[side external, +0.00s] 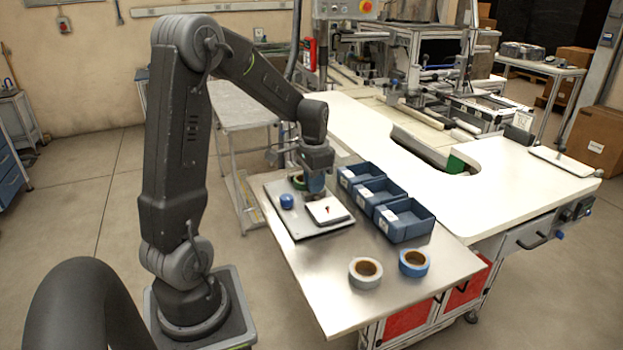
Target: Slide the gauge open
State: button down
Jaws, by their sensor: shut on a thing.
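What appears to be the gauge is a dark grey plate (294,227) lying on the left of the metal table. On it are a white square block (327,210) with a small red mark and a round blue knob (287,201). My gripper (316,188) points down at the plate's back right, just behind the white block. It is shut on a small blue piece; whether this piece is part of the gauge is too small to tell. A green ring (298,182) shows just left of my gripper, partly hidden.
Several blue bins (404,220) stand in a row right of the plate. A white-grey tape reel (365,272) and a blue tape reel (414,262) lie near the table's front right. The metal table (330,300) is bare at the front left. A white worktop (470,190) adjoins behind.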

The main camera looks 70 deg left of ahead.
jog(key=shift+d, duration=0.1)
jog(key=c, duration=1.1)
grip_release()
jog(key=shift+r, duration=0.15)
notch_tip(320, 180, up, 14)
jog(key=shift+f, duration=0.2)
jog(key=s+d+t, duration=0.2)
jog(key=s+d, duration=0.2)
jog(key=d, duration=0.3)
jog(key=s+d+f+t, duration=0.1)
jog(key=s+d, duration=0.2)
jog(key=d, duration=0.5)
jog(key=s+d+f+t, duration=0.1)
jog(key=s+d, duration=0.3)
jog(key=d, duration=0.4)
jog(key=shift+s+d+f+t, duration=0.2)
jog(key=shift+s+t, duration=0.15)
jog(key=shift+t, duration=0.45)
